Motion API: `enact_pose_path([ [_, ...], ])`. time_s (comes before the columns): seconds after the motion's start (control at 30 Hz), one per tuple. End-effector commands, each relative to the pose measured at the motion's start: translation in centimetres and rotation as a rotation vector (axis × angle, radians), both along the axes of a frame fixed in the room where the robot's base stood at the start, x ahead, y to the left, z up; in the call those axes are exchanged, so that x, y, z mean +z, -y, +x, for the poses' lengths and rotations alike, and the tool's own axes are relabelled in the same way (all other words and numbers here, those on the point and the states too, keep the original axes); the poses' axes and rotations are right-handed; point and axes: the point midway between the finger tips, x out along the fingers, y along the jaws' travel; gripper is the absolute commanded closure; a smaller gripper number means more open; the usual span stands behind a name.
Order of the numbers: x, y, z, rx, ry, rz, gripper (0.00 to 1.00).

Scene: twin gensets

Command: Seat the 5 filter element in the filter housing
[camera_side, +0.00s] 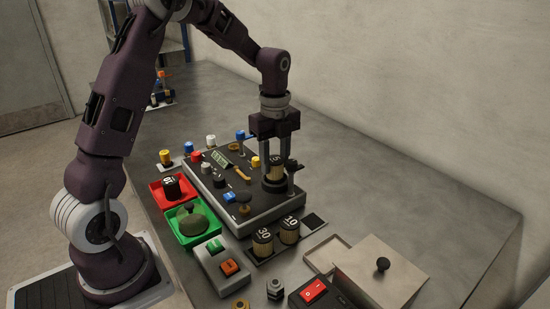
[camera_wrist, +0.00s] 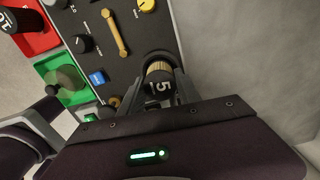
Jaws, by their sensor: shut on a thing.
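The 5 filter element (camera_side: 275,170), a tan pleated cylinder with a black top marked 5, stands upright at the right end of the dark control panel. It also shows in the wrist view (camera_wrist: 158,84). My gripper (camera_side: 277,176) points down and is shut on its sides. The filter housing (camera_side: 273,187), a dark round cup on the panel, is directly below and around the element's lower end. The fingers and element hide much of the housing, so I cannot tell how deep the element sits.
Filters marked 30 (camera_side: 262,244) and 10 (camera_side: 289,231) stand in front of the panel, beside an empty dark square (camera_side: 314,221). A red tray (camera_side: 158,194) holds a black-topped filter; a green tray (camera_side: 183,240) holds a dark rounded object. Knobs and a yellow lever crowd the panel.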

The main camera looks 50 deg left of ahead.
Motion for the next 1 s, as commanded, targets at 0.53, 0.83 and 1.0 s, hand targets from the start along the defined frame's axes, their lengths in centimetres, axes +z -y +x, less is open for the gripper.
enact_pose_path([
  [0.53, -0.29, 0.0, 0.03, 0.0, 0.001, 0.0, 1.0],
  [0.83, -0.71, 0.02, 0.03, -0.001, 0.0, 0.0, 1.0],
  [1.0, -0.7, 0.01, 0.04, -0.001, 0.001, 0.0, 1.0],
])
